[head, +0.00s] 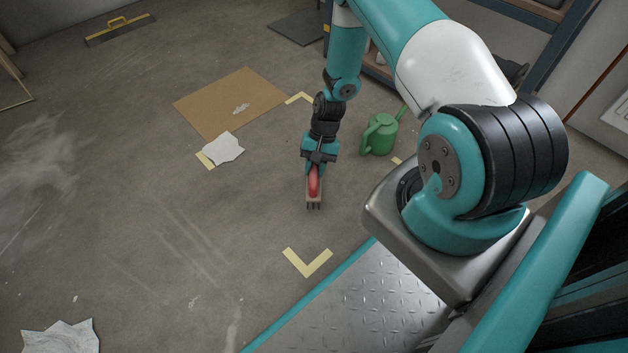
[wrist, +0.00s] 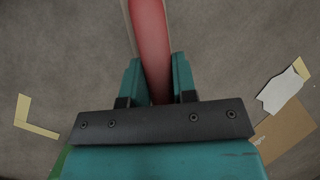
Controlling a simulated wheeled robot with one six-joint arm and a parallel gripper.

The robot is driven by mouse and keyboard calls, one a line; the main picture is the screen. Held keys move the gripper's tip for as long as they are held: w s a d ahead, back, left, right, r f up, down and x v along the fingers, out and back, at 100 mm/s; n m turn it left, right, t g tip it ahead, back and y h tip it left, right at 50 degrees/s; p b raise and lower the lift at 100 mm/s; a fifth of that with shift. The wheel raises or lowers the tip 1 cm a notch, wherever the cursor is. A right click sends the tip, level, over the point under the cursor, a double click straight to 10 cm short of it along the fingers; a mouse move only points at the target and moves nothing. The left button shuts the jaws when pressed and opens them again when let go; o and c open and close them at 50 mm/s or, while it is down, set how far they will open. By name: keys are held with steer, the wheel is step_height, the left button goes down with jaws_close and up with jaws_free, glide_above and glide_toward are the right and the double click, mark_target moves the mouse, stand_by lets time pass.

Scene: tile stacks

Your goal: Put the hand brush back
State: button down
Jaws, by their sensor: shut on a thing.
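The hand brush (head: 314,187) has a red handle and a pale brown block with dark bristle tufts at its lower end. My gripper (head: 316,163) is shut on its red handle, left of a green watering can. In the wrist view the red handle (wrist: 153,45) stands between the two teal fingers of my gripper (wrist: 156,70) and runs out of the top edge. Whether the brush touches the floor, I cannot tell.
The green watering can (head: 380,135) stands close to the right of my gripper. A cardboard sheet (head: 225,98) and a torn white paper (head: 222,149) lie to the left. A wide yellow-handled tool (head: 120,30) lies far left. The floor at left is mostly clear.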

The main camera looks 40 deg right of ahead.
step_height(320, 180, down, 4)
steer(key=shift+f+b, duration=0.1)
steer(key=shift+b, duration=1.05)
steer(key=c, duration=1.4)
jaws_free()
steer(key=shift+f, duration=0.1)
steer(key=o, duration=0.5)
